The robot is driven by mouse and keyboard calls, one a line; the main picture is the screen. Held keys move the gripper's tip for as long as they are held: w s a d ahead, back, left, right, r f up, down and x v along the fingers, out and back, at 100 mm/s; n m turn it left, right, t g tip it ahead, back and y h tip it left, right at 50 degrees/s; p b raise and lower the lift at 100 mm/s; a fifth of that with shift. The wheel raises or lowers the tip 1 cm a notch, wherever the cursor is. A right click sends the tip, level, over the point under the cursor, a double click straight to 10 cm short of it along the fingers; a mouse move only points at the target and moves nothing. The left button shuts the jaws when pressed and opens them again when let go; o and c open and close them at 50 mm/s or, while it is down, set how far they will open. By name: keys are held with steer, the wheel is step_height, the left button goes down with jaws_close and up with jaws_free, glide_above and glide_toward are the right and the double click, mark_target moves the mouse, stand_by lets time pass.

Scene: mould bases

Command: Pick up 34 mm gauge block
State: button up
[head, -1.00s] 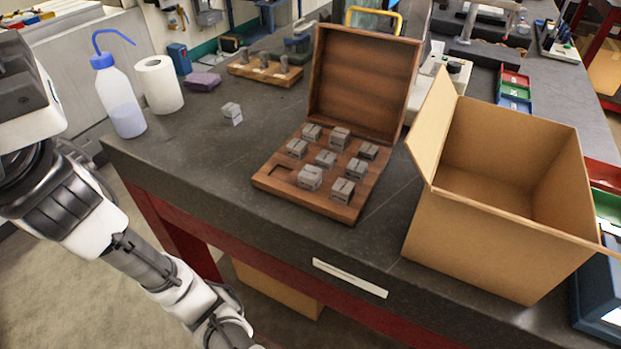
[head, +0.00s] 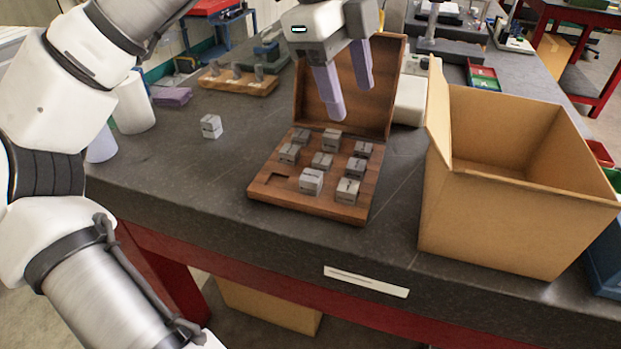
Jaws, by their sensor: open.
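Several grey gauge blocks sit in the open wooden case (head: 262,192), among them a front block (head: 311,181), a front-right block (head: 347,191) and a back block (head: 331,140). One slot at the case's front left is empty. A separate grey gauge block (head: 211,126) stands on the bench left of the case. The size marks are too small to read, so I cannot tell which block is 34 mm. My gripper (head: 350,95) is open and empty, above the back of the case and in front of its raised lid (head: 312,100).
An open cardboard box (head: 510,222) stands right of the case. A paper roll (head: 133,105), a purple cloth (head: 172,97) and a wooden holder (head: 238,84) are at the back left.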

steer(key=w+a+f+n+y, duration=0.1)
steer(key=a+n+y, duration=0.2)
steer(key=a+n, duration=0.15)
glide_above(311, 175)
steer(key=shift+m, duration=0.45)
step_height(311, 175, down, 8)
steer(key=shift+a+f, duration=0.1)
steer(key=shift+f, duration=0.15)
steer(key=shift+f+p, duration=0.5)
steer(key=shift+f, duration=2.15)
jaws_close()
